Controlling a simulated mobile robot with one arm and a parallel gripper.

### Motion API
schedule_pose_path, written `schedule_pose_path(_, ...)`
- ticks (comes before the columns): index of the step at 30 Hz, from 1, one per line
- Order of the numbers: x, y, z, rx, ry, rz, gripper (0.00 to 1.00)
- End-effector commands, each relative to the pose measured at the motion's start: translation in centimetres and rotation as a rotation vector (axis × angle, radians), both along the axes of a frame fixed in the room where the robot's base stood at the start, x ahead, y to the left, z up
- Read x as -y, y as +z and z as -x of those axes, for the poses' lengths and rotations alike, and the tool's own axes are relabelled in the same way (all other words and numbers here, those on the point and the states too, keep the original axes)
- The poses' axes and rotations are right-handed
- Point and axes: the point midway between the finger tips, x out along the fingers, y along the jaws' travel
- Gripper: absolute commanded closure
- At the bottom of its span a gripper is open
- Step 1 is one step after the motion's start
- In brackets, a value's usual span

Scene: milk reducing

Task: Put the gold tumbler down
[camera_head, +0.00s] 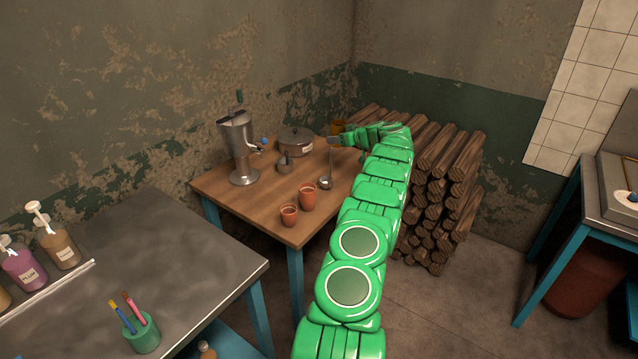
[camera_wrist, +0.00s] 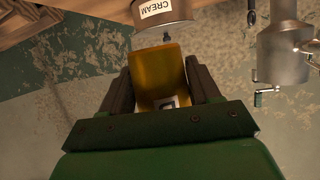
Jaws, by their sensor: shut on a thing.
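The gold tumbler (camera_wrist: 160,72) sits between the two dark fingers of my gripper (camera_wrist: 161,84) in the wrist view, which looks upside down. The fingers are shut on its sides, and a small label shows on it. In the head view my gripper (camera_head: 347,138) is at the back right of the wooden table (camera_head: 243,201). Part of the gold tumbler (camera_head: 338,127) shows just beyond it. I cannot tell whether its base touches anything.
A lidded pot (camera_head: 296,141) labelled CREAM stands close to the left of the tumbler. A ladle (camera_head: 327,180), a steel machine (camera_head: 238,145) and two clay cups (camera_head: 307,198) stand on the table. Stacked logs (camera_head: 440,180) rise at the right.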

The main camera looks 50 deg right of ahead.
Motion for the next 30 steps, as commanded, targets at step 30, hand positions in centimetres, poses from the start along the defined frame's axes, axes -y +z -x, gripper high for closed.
schedule_pose_path(30,1.0,-10.7,1.8,-0.001,-0.016,-0.003,0.69)
